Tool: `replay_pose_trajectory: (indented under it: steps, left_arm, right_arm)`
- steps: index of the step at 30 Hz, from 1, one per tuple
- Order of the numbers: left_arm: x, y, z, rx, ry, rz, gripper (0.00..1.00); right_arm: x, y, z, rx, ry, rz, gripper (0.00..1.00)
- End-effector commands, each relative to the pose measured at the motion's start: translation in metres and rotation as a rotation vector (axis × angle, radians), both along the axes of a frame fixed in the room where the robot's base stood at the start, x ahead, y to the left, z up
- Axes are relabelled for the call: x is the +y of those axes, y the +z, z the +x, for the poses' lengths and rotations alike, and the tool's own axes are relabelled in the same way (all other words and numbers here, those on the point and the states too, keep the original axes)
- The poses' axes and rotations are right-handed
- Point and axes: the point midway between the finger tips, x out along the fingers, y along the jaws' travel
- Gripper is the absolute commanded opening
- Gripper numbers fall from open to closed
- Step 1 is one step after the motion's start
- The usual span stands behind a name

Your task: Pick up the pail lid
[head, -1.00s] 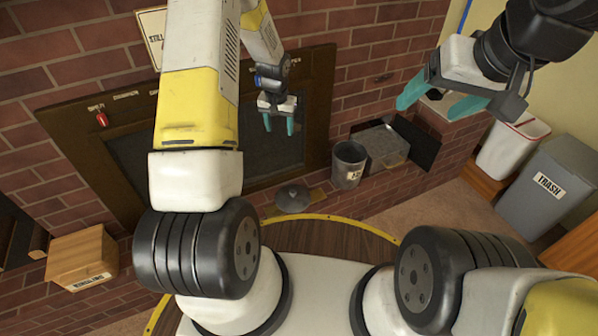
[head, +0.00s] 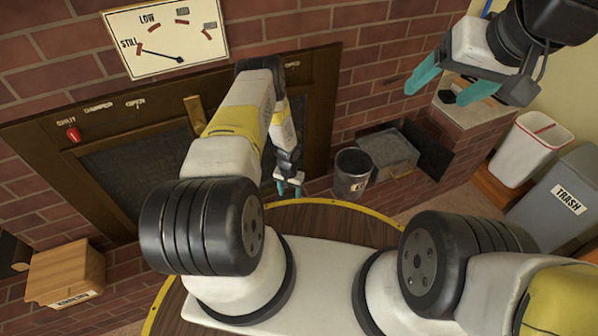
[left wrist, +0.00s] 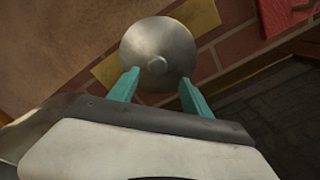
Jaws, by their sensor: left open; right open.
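The pail lid (left wrist: 160,45) is a round grey metal disc with a small knob in the middle. In the left wrist view it lies on a yellowish patch, just past my left fingertips. My left gripper (left wrist: 158,84) is open, its teal fingers on either side of the near part of the lid, with the knob between and slightly beyond the tips. Whether the fingers touch the lid I cannot tell. In the head view my left gripper (head: 289,190) points down by the hearth, and the lid is hidden there. My right gripper (head: 452,88) is open and empty at upper right.
A white bin (head: 522,150) and a grey trash bin (head: 560,195) stand at right. A wooden box (head: 65,275) is at lower left.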

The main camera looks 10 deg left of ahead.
Motion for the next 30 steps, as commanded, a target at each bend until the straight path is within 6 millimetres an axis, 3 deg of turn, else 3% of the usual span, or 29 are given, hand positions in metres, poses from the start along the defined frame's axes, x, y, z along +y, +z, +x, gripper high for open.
replay_pose_trajectory:
  steps: [15, 24, 25, 30]
  left_arm:
    - [-0.005, -0.066, -0.003, 0.001, 0.002, -0.001, 0.57]
    - [-0.005, -0.072, -0.003, 0.001, 0.002, 0.0, 0.57]
    - [-0.005, -0.072, -0.003, 0.001, 0.002, 0.0, 0.55]
    - [-0.005, -0.072, -0.003, 0.001, 0.001, 0.0, 0.22]
  right_arm:
    - [0.0, 0.0, 0.0, 0.0, 0.0, 0.0, 0.74]
    - [0.0, 0.0, 0.0, 0.0, 0.0, 0.0, 0.74]
    - [0.0, 0.0, 0.0, 0.0, 0.0, 0.0, 0.74]
    - [0.0, 0.0, 0.0, 0.0, 0.0, 0.0, 0.74]
